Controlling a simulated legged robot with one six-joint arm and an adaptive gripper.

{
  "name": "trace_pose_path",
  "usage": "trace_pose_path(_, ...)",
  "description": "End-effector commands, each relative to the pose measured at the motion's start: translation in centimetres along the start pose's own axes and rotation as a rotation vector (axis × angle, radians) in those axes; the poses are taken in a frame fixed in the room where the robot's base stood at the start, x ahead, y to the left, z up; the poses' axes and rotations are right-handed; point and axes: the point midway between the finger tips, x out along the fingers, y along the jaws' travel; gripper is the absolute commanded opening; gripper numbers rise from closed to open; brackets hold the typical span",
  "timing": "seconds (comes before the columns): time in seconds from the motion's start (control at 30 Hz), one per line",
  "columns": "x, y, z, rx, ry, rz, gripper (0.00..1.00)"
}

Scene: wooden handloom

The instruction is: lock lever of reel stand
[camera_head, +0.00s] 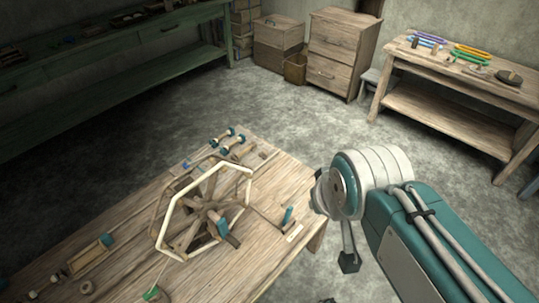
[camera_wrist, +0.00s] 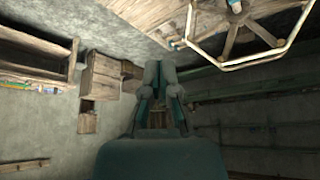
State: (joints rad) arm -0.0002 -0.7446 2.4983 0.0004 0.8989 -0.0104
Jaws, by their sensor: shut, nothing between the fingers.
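The reel (camera_head: 205,212), with a pale many-sided rim and wooden spokes, stands on a wooden table. A teal handle (camera_head: 222,228) shows near its hub. A teal-tipped upright piece (camera_head: 287,215) stands near the table's right edge; I cannot tell which of these is the lock lever. My gripper (camera_head: 348,262) hangs off the table's right side, apart from the reel and both teal parts. In the wrist view, my gripper (camera_wrist: 160,70) is shut with nothing in it, and part of the reel (camera_wrist: 240,42) shows at the upper right. The stand's base is partly hidden behind the rim.
Spools (camera_head: 230,138) lie behind the reel, and a wooden shuttle-like piece (camera_head: 90,258) lies at the table's left. A side table (camera_head: 440,80) with coloured tools, drawers (camera_head: 340,55) and a long green bench (camera_head: 110,75) stand farther off. The floor between is clear.

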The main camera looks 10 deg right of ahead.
Motion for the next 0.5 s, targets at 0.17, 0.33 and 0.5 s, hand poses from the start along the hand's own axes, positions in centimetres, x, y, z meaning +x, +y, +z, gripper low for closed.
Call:
trace_pose_path(0.17, 1.9, 0.0, -2.1, -0.174, -0.049, -0.009, 0.00)
trace_pose_path(0.33, 5.3, -0.1, -4.9, -0.454, -0.114, -0.040, 0.00)
trace_pose_path(0.5, 9.5, -0.1, -7.2, -0.731, -0.171, -0.088, 0.00)
